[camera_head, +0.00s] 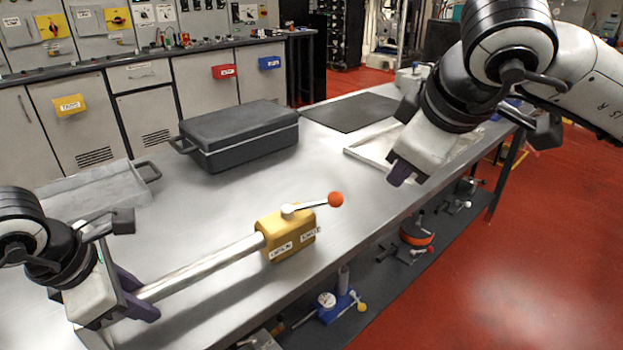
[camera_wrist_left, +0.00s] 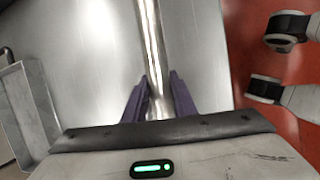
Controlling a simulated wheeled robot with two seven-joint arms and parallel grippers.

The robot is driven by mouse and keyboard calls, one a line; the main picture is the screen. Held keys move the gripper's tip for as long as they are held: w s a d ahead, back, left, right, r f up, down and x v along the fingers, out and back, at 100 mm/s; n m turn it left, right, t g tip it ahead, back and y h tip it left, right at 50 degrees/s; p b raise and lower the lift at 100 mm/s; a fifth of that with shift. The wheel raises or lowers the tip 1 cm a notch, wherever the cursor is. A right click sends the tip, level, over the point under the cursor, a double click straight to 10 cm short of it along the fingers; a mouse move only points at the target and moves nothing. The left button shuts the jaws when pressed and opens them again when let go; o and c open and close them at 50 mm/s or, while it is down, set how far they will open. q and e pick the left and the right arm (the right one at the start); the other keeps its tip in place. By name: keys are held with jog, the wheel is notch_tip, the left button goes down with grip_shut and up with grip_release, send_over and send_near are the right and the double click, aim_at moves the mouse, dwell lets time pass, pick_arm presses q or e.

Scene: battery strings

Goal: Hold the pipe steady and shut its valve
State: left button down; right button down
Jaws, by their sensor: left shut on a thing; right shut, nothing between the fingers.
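A silver pipe (camera_head: 205,267) lies along the metal bench, with a yellow valve body (camera_head: 287,236) at its far end. The valve's lever (camera_head: 310,205) has an orange-red knob (camera_head: 335,199) and points right, roughly in line with the pipe. My left gripper (camera_head: 140,298) is shut on the near end of the pipe. In the left wrist view the pipe (camera_wrist_left: 152,50) runs between the purple fingers (camera_wrist_left: 161,100). My right gripper (camera_head: 399,175) is shut and empty, above the bench, right of the knob and apart from it.
A dark grey case (camera_head: 240,136) stands behind the pipe, and a grey tray (camera_head: 95,191) lies at the left. A black mat (camera_head: 350,112) and a white frame (camera_head: 372,144) lie farther back. Tools sit on a lower shelf (camera_head: 385,290). The bench around the valve is clear.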

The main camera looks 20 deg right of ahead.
pick_arm(q)
jog(key=shift+s+a+f, duration=0.1)
jog(key=shift+s+f, duration=0.1)
jog(key=shift+f, duration=0.2)
jog(key=c, duration=1.4)
grip_release()
jog(key=shift+r, duration=0.1)
jog(key=shift+r, duration=0.5)
jog(key=v, duration=1.1)
jog(key=shift+a+r, duration=0.1)
jog(key=shift+r, duration=0.05)
